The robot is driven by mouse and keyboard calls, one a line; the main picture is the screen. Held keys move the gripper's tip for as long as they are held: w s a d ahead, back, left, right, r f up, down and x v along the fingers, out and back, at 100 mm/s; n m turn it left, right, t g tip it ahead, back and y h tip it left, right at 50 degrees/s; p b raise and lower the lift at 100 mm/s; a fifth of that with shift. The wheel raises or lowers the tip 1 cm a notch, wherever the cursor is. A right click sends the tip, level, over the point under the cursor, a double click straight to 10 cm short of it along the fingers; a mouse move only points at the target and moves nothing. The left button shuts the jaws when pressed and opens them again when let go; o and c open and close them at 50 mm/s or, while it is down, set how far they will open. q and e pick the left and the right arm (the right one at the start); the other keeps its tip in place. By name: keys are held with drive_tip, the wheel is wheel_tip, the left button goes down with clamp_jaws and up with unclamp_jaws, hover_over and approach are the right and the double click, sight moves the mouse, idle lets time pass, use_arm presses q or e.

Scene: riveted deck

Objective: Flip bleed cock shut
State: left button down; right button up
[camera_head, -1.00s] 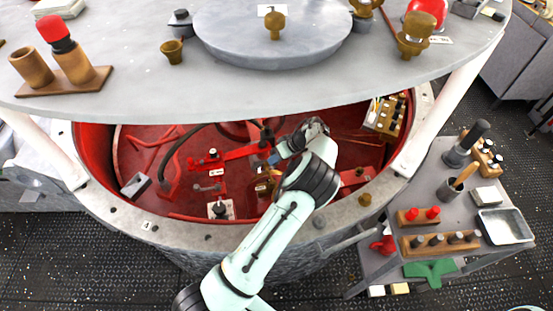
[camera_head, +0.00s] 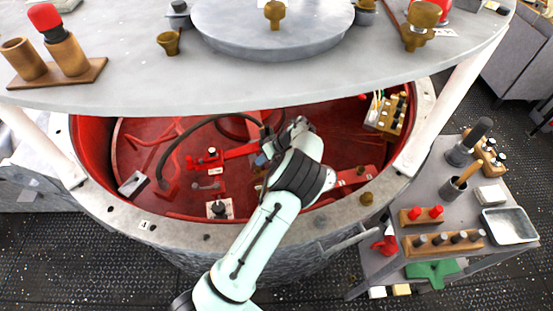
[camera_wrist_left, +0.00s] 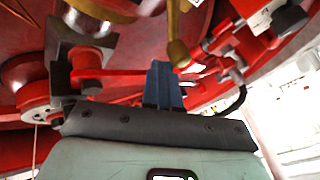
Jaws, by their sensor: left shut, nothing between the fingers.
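My left gripper (camera_head: 262,159) reaches down into the red well under the grey round top. In the left wrist view its blue-grey fingers (camera_wrist_left: 165,86) are together with nothing between them. A brass lever with a rounded end (camera_wrist_left: 178,48), which looks like the bleed cock's handle, is just beyond and right of the fingertips. I cannot tell whether they touch. In the head view my left arm hides most of the brass fitting. My right gripper is not in view.
The well's rim (camera_head: 160,232) and the overhanging grey top (camera_head: 120,85) enclose the space. Inside are a red pipe fitting (camera_head: 212,158), a dark hose (camera_head: 180,138) and a brass-capped block (camera_head: 386,113). A tool cart (camera_head: 470,205) stands at right.

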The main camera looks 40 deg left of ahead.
use_arm(q)
drive_tip(key=shift+s+a, duration=0.15)
drive_tip(key=shift+s, duration=0.45)
drive_tip(key=shift+s+a+n, duration=0.1)
drive_tip(key=shift+s+n, duration=0.15)
drive_tip(key=shift+n, duration=0.15)
drive_tip(key=shift+s+n+g+h, duration=0.25)
drive_tip(key=shift+n+g+h, duration=0.05)
drive_tip(key=shift+n+g, duration=0.1)
drive_tip(key=shift+s, duration=0.45)
drive_tip(key=shift+s+n+g+h, duration=0.3)
drive_tip(key=shift+s+n+g, duration=0.1)
drive_tip(key=shift+n, duration=0.3)
drive_tip(key=shift+s+d, duration=0.15)
drive_tip(key=shift+d, duration=0.05)
drive_tip(key=shift+s, duration=0.2)
